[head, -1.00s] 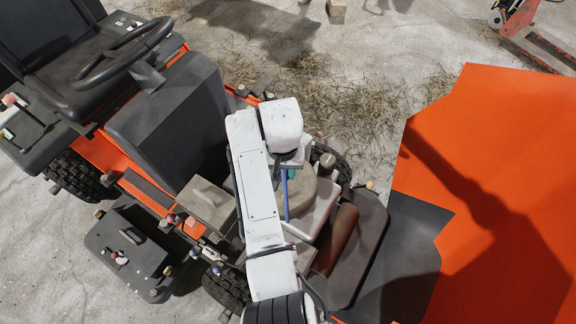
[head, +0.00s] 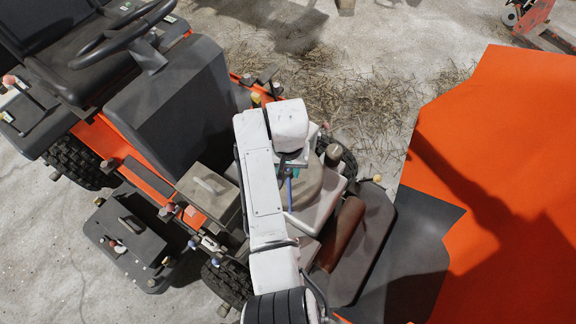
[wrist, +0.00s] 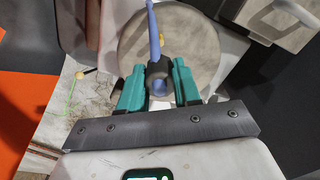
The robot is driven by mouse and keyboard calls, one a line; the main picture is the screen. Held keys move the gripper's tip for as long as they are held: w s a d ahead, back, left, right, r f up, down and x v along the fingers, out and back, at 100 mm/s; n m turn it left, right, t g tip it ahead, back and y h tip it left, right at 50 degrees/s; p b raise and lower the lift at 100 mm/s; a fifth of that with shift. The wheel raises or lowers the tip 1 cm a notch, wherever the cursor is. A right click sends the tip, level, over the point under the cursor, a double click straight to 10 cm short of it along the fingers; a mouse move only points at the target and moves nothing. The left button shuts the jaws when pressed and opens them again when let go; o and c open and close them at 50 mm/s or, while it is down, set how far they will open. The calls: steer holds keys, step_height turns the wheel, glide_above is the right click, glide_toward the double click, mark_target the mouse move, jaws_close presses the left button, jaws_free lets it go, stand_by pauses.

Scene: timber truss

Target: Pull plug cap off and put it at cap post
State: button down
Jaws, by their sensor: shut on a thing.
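The plug cap (wrist: 158,70) is a small dark boot with a blue lead (wrist: 153,28) running up from it. In the wrist view, my gripper (wrist: 158,80) has its two teal fingers shut on the cap, one on each side. In the head view, my gripper (head: 291,172) is mostly hidden under my white arm, above the engine; the blue lead (head: 290,194) shows beside it. Whether the cap still sits on the plug is hidden by the fingers. I cannot tell which part is the cap post; a yellow-knobbed piece (head: 377,179) stands right of the engine.
A round tan engine cover (wrist: 190,45) lies right behind the fingers. A brown cylinder (head: 340,232) and dark hood panel (head: 365,250) are right of my arm. A grey box with a handle (head: 208,190) is to the left. An orange sheet (head: 500,180) fills the right.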

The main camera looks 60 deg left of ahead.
steer(key=b, duration=0.4)
glide_above(288, 186)
steer(key=shift+f, duration=3)
steer(key=shift+f, duration=0.3)
steer(key=shift+f+b, duration=0.3)
steer(key=shift+b, duration=0.15)
steer(key=shift+f+b, duration=1.4)
steer(key=shift+f, duration=0.3)
steer(key=c, duration=0.7)
jaws_free()
steer(key=shift+r, duration=0.15)
step_height(288, 186, up, 11)
steer(key=shift+f+p, duration=0.2)
steer(key=shift+p, duration=0.2)
